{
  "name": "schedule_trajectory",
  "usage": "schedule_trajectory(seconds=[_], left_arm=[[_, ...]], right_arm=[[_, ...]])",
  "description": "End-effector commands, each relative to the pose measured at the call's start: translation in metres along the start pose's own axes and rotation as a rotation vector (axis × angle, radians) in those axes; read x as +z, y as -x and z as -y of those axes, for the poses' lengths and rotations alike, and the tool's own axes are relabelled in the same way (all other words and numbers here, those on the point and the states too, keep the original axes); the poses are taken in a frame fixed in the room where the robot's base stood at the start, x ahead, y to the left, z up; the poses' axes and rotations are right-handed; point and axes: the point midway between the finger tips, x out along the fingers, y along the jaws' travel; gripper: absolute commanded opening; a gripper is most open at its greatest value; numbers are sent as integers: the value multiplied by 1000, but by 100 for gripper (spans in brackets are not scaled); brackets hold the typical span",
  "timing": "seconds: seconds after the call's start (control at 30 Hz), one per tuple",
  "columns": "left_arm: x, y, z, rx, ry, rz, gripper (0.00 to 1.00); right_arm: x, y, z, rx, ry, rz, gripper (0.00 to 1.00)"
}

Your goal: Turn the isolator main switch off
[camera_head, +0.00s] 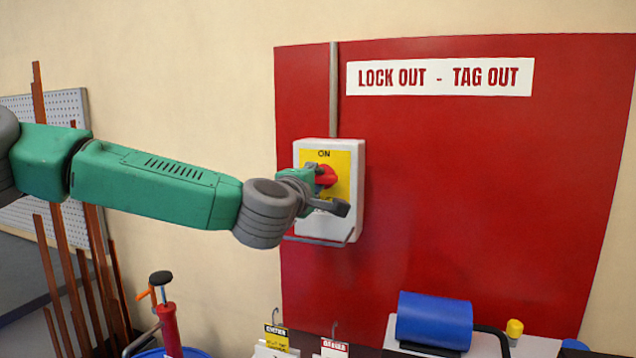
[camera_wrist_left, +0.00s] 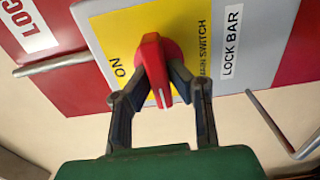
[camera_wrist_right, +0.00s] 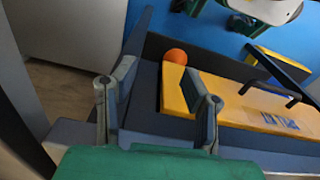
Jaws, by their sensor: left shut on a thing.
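The isolator main switch is a light grey box with a yellow plate (camera_head: 342,165) and a red knob (camera_head: 326,176), mounted on a red board. "ON" shows above the knob. My left gripper (camera_head: 318,178) reaches in from the left and is shut on the knob. In the left wrist view, both fingers (camera_wrist_left: 160,78) press the sides of the red knob (camera_wrist_left: 152,52). A white mark on the knob points down in that picture, not at "ON". The fingers and wrist hide the lower plate. My right gripper (camera_wrist_right: 160,78) is open and empty, seen only in the right wrist view.
A grey lock bar (camera_head: 318,241) sticks out at the box's bottom. A conduit (camera_head: 334,90) runs up from it. Below stand a blue cylinder (camera_head: 434,320) and hanging tags (camera_head: 276,338). In the right wrist view, an orange ball (camera_wrist_right: 176,56) lies near a yellow block.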

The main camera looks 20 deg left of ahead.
Motion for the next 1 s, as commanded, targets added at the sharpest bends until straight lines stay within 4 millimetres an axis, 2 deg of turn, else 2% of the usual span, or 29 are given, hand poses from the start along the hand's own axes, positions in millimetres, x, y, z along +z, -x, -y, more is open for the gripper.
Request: schedule_trajectory(seconds=[0.03,0.07,0.1,0.13,0.43,0.57,1.0], left_arm=[[0,1,10,-19,0,3,0],[0,1,10,-19,0,3,0],[0,1,10,-19,-1,3,25],[0,1,10,-19,-1,3,34],[0,0,5,-9,-1,2,34],[0,9,3,-7,-1,3,34],[-2,95,6,-11,0,3,34]], right_arm=[[0,0,0,0,0,0,40],[0,0,0,0,0,0,40],[0,0,0,0,0,0,40],[0,0,0,0,0,0,40],[0,0,0,0,0,-1,40],[2,0,0,0,0,-2,40],[2,1,0,0,0,-3,40]])
